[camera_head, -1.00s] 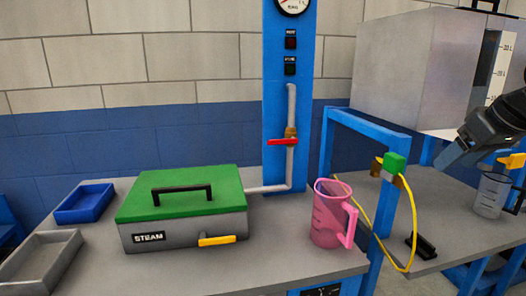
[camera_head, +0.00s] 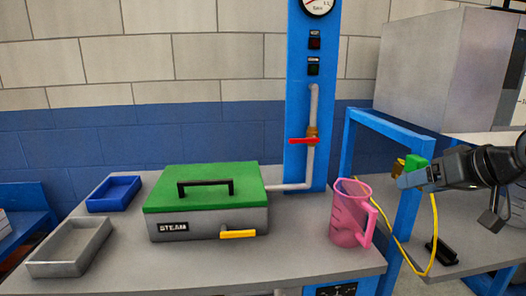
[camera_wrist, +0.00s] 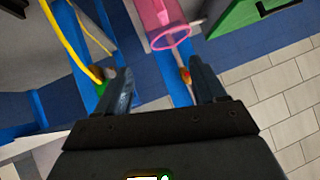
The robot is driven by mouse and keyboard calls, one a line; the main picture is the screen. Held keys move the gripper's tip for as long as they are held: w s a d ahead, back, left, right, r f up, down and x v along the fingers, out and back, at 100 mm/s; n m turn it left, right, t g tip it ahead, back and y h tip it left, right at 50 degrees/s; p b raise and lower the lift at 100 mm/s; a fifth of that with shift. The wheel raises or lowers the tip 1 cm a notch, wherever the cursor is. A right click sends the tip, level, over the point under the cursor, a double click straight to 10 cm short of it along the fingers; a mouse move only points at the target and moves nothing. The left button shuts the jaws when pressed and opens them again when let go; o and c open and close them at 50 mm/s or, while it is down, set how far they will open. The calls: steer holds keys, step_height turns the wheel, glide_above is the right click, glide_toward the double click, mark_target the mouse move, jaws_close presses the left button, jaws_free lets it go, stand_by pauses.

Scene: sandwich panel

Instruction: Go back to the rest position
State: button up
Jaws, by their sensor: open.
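My gripper (camera_head: 404,181) is at the right in the head view, pointing left, in front of the blue frame and near the green valve block (camera_head: 416,162). In the wrist view my gripper (camera_wrist: 163,88) shows two dark fingers spread apart with nothing between them held. The pink jug (camera_head: 351,213) stands upright on the grey table (camera_head: 290,262), left of and below my gripper and apart from it. The jug also shows at the top of the wrist view (camera_wrist: 160,15).
A steam box (camera_head: 205,205) with a green lid stands mid-table. A blue tray (camera_head: 114,193) and a grey tray (camera_head: 70,247) lie at left. A blue panel (camera_head: 298,110) carries a red-handled valve (camera_head: 304,141). A yellow hose (camera_head: 434,235) hangs by the blue frame (camera_head: 407,221).

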steer(key=s+a+f+m+t+y, duration=0.15)
steer(key=a+f+t, duration=0.25)
steer(key=a+f, duration=0.5)
steer(key=s+a+f+m+t+h, duration=0.1)
steer(key=s+a+f+m, duration=0.1)
steer(key=s+a+f, duration=0.3)
steer(key=s+a+f+m+h, duration=0.2)
steer(key=s+a+f, duration=0.15)
steer(key=s, duration=0.35)
steer(key=s+f+h, duration=0.1)
steer(key=s+f, duration=0.1)
steer(key=s, duration=0.7)
steer(key=s+f+h, duration=0.2)
steer(key=s, duration=0.7)
steer(key=s+d+r+n, duration=0.1)
steer(key=s+r+n, duration=0.1)
steer(key=s, duration=0.5)
steer(key=s+d+r+n+y, duration=0.1)
steer(key=s+r+n, duration=0.2)
steer(key=s, duration=0.5)
steer(key=shift+d+r, duration=0.15)
steer(key=shift+d, duration=0.2)
